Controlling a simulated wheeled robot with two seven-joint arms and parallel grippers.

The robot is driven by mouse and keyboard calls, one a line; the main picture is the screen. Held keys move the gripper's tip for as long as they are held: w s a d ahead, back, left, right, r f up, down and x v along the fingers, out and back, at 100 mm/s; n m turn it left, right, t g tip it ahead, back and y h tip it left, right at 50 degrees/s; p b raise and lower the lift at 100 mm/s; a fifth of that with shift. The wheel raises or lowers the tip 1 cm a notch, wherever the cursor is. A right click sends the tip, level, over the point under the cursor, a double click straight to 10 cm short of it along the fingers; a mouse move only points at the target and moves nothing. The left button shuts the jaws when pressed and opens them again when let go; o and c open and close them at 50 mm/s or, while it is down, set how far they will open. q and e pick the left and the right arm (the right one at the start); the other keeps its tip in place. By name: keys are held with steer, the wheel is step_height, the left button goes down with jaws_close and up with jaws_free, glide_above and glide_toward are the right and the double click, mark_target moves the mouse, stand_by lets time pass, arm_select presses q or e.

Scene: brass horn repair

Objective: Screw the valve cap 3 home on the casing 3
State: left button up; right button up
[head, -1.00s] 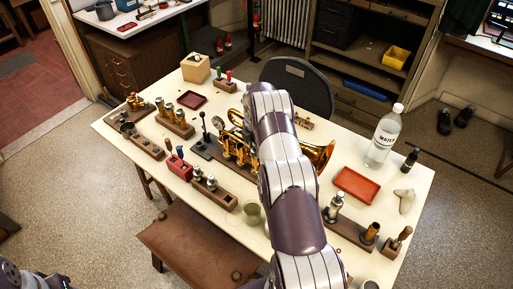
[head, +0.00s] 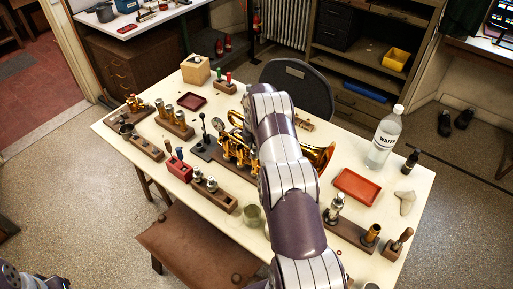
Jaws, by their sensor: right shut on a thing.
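The brass horn (head: 236,151) lies near the middle of the bench, with its bell to the right and its valve section to the left. My right arm (head: 285,170) reaches up from the bottom over the horn and covers its middle. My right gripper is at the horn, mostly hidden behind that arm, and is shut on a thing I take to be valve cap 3. The cap and casing 3 cannot be made out, so I cannot tell how the cap sits on the casing. My left gripper is out of view.
Wooden blocks with fittings (head: 175,124) stand left of the horn, with a red tool block (head: 179,170) in front. A green cup (head: 252,216) stands near the front edge. A red tray (head: 357,187) and water bottle (head: 382,140) stand right. A dark chair (head: 300,85) is behind.

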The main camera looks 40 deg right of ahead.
steer(key=shift+f, duration=0.1)
stand_by(0.5)
steer(key=o, duration=1.1)
step_height(320, 180, up, 6)
steer(key=shift+w+r+b, duration=0.1)
steer(key=shift+b, duration=0.6)
steer(key=r+p, duration=0.6)
steer(key=shift+a+r, duration=0.25)
